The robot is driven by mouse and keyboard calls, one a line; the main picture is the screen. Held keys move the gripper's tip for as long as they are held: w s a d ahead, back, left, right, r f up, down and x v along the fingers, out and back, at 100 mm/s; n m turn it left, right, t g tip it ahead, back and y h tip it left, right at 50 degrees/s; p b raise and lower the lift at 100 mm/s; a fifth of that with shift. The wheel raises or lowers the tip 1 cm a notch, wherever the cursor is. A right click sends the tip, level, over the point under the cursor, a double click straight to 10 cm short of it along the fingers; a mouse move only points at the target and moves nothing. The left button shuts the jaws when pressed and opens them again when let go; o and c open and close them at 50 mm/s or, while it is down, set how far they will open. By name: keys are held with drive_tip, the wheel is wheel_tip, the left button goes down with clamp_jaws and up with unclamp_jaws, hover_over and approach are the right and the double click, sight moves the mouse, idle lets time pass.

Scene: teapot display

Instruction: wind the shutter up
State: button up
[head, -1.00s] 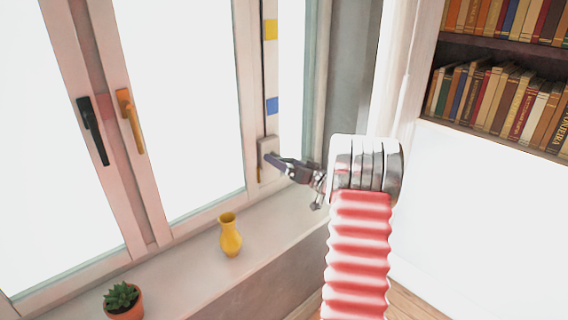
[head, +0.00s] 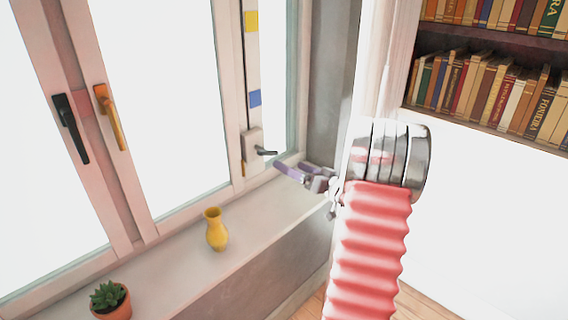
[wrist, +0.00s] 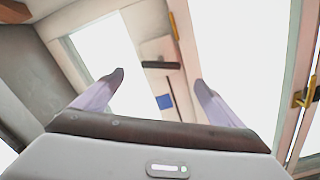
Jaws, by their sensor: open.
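The winder box (head: 252,150) is pale and sits low on the right window frame. Its dark crank handle (head: 266,152) points right. Above it runs a pale strip (head: 252,60) with a yellow mark (head: 251,22) and a blue mark (head: 255,98). My gripper (head: 279,167) is open and empty, just below and right of the handle, apart from it. In the wrist view the handle (wrist: 161,65) lies crosswise beyond and between the spread fingertips of my gripper (wrist: 158,78), with the blue mark (wrist: 164,101) below it.
A yellow vase (head: 216,230) and a potted succulent (head: 110,300) stand on the window sill (head: 185,260). Black (head: 71,128) and orange (head: 110,116) window handles are on the left frames. Bookshelves (head: 480,45) are at the upper right.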

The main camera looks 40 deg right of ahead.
drive_tip(key=shift+s, duration=0.85)
drive_tip(key=shift+c, duration=0.3)
drive_tip(key=shift+c, duration=0.8)
drive_tip(key=n, duration=0.3)
drive_tip(key=shift+d, duration=0.1)
drive_tip(key=c, duration=0.6)
drive_tip(key=n, duration=0.6)
drive_tip(key=shift+r, duration=0.1)
drive_tip(key=c, duration=0.6)
drive_tip(key=n, duration=0.5)
drive_tip(key=shift+n, duration=0.4)
drive_tip(key=n, duration=0.4)
drive_tip(key=shift+w, duration=0.1)
